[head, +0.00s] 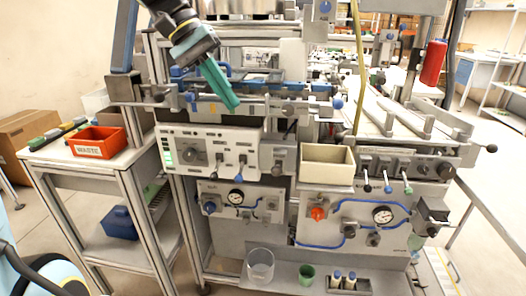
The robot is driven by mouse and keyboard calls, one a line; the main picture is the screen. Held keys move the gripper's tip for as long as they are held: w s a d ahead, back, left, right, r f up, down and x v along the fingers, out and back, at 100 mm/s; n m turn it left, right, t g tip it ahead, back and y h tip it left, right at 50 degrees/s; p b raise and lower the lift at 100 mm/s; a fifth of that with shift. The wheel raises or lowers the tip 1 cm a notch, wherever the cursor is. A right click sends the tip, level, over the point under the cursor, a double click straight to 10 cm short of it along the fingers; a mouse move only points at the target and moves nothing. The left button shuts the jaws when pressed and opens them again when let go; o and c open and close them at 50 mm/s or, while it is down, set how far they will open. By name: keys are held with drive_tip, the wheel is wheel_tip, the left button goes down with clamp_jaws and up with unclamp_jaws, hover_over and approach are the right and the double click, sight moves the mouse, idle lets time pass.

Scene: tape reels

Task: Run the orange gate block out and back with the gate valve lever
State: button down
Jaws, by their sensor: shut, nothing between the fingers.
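My gripper (233,105) has green fingers. It is shut and empty, pointing down and right in front of the blue rail at the top of the machine. A small orange patch (212,107) shows on the machine just left of the fingertips; I cannot tell if it is the gate block. An orange-red part (318,213) sits on the lower panel beside blue tubing. Short levers with black, blue and green knobs (387,188) hang at the right. Two more levers (242,172) are on the white control panel. No label shows which is the gate valve lever.
A cream open box (327,166) stands right of the control panel. An orange WASTE bin (99,142) is on the left side table. A clear beaker (260,264) and a green cup (307,274) stand on the low shelf. Open floor lies at the left.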

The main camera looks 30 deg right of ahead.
sight(274, 167)
drive_tip(key=shift+f, duration=0.1)
drive_tip(key=p+x, duration=0.2)
drive_tip(key=x, duration=1.2)
drive_tip(key=shift+a, duration=0.1)
